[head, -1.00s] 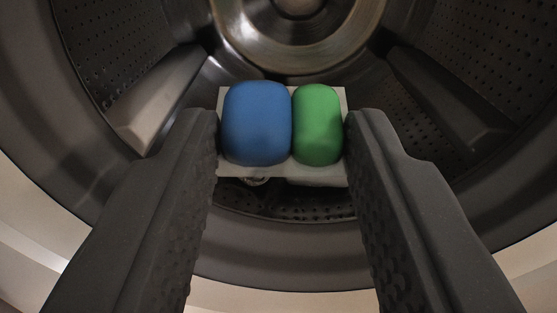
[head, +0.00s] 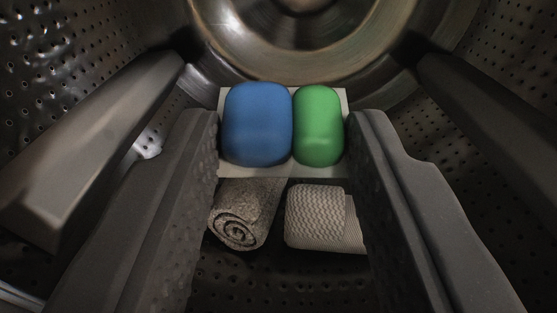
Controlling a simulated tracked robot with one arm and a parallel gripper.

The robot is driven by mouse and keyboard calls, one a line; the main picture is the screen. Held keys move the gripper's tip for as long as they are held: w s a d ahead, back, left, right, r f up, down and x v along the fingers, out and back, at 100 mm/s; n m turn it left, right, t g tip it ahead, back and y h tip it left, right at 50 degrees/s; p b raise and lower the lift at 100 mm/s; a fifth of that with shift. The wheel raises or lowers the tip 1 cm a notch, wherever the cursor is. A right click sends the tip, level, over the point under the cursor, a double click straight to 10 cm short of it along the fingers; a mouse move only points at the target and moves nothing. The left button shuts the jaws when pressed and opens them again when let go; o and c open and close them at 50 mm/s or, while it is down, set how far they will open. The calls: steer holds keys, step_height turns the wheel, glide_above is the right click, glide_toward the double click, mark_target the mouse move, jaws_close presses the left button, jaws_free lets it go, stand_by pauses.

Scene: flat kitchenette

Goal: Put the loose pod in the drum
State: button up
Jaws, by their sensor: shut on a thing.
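The pod (head: 258,125) is a white pad with a blue lobe on the left and a green lobe on the right. My gripper (head: 283,140) is shut on it, one dark finger against each side edge. The pod is inside the metal drum (head: 60,70), held above the drum's lower wall. The underside of the pod is hidden.
A rolled grey cloth (head: 240,220) and a folded light textured cloth (head: 318,218) lie in the drum below the pod. A grey paddle (head: 95,135) juts out on the left, and another (head: 480,100) on the right. The round back plate (head: 305,40) is ahead.

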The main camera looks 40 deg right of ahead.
steer(key=f+p+x, duration=0.1)
steer(key=x, duration=0.8)
steer(key=shift+w+f, duration=0.15)
steer(key=shift+f, duration=0.25)
steer(key=shift+d, duration=0.1)
steer(key=o, duration=0.8)
steer(key=shift+c, duration=0.2)
